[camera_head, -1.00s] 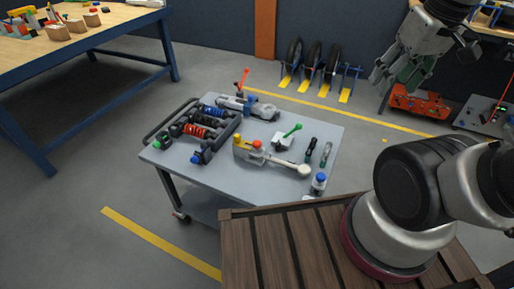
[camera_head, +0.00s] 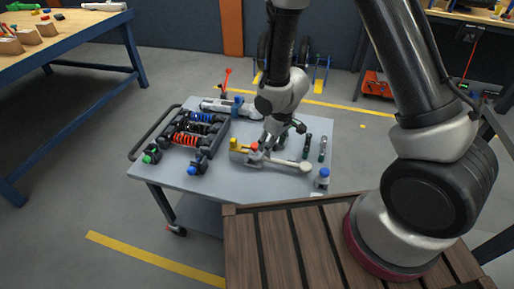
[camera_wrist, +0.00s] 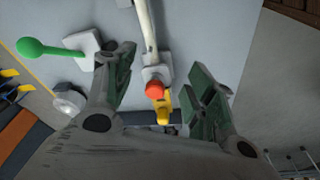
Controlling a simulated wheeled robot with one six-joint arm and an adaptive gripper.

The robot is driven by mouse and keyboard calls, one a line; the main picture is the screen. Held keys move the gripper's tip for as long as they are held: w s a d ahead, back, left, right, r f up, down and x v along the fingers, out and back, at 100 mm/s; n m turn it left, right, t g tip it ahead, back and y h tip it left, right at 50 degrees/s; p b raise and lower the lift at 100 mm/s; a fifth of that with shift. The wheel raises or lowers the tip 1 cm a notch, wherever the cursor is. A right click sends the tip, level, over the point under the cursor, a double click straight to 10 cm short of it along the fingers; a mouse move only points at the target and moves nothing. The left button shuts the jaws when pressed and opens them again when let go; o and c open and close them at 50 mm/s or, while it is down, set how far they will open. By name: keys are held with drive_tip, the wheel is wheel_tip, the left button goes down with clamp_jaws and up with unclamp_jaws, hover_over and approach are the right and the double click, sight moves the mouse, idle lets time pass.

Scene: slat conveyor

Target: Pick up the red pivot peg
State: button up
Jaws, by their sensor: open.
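The red pivot peg (camera_head: 254,147) shows as a rounded orange-red knob on a grey fixture on the cart, at one end of a pale lever arm (camera_head: 285,161). In the wrist view the red peg (camera_wrist: 154,90) lies between the two spread fingers of my gripper (camera_wrist: 167,72), apart from both. My gripper (camera_head: 271,142) is open and empty, pointing down just above the fixture. Part of the fixture is hidden behind my gripper in the head view.
A green-knobbed lever (camera_wrist: 32,48) on a white block is close to one finger. A rack of coil shocks (camera_head: 190,130), dark cylinders (camera_head: 307,147) and a blue-capped bottle (camera_head: 322,178) share the grey cart top (camera_head: 220,183). A red lever (camera_head: 226,82) stands at the back.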

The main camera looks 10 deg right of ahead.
sight(256, 145)
drive_tip(key=shift+t+y, duration=0.8)
drive_tip(key=shift+t, duration=0.1)
drive_tip(key=w+a+f, duration=0.2)
drive_tip(key=f, duration=0.1)
drive_tip(key=w+a+f, duration=0.3)
drive_tip(key=shift+s+r, duration=0.1)
drive_tip(key=c, duration=1.2)
